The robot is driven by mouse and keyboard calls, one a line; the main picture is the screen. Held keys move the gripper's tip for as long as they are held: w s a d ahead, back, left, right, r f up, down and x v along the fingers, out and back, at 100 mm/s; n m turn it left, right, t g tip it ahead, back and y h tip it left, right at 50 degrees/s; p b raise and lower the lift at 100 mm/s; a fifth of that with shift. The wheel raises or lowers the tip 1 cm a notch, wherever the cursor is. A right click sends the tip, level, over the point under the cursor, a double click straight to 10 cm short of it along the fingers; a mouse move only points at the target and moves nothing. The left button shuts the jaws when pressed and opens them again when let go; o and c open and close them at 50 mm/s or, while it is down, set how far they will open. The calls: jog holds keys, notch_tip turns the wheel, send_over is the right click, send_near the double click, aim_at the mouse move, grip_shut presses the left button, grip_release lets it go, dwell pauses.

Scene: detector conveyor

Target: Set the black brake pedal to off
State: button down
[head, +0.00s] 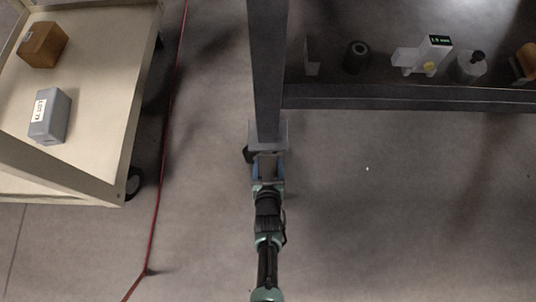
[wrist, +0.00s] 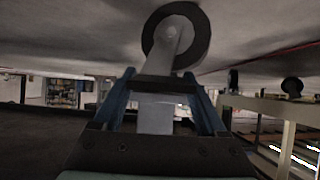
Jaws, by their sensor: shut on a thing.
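The black brake pedal (wrist: 163,84) shows in the wrist view as a dark bar across the gap between my fingertips, below a caster wheel (wrist: 203,35) with a black tyre and grey fork. My gripper (wrist: 162,80) is shut on this bar, its blue fingers on either side. A light grey part runs behind the bar toward the palm. Whether the pedal is up or down I cannot tell. In the head view my gripper (head: 267,168) is at the foot of the dark post, and the pedal is hidden there. A bit of black wheel (head: 248,154) shows beside it.
The dark post (head: 266,80) joins a conveyor frame (head: 400,98) on the right, with a black ring (head: 356,56) and several other items above it. A beige cart (head: 105,150) with a brown box (head: 43,44) and a grey box (head: 50,115) stands left. A red cable (head: 165,150) crosses the floor.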

jog(key=shift+r+g+p, duration=0.4)
jog(key=shift+g+p, duration=0.4)
jog(key=shift+p, duration=0.25)
jog(key=shift+f+g+p, duration=0.15)
jog(key=shift+g+p, duration=0.15)
jog(key=shift+p, duration=0.05)
grip_release()
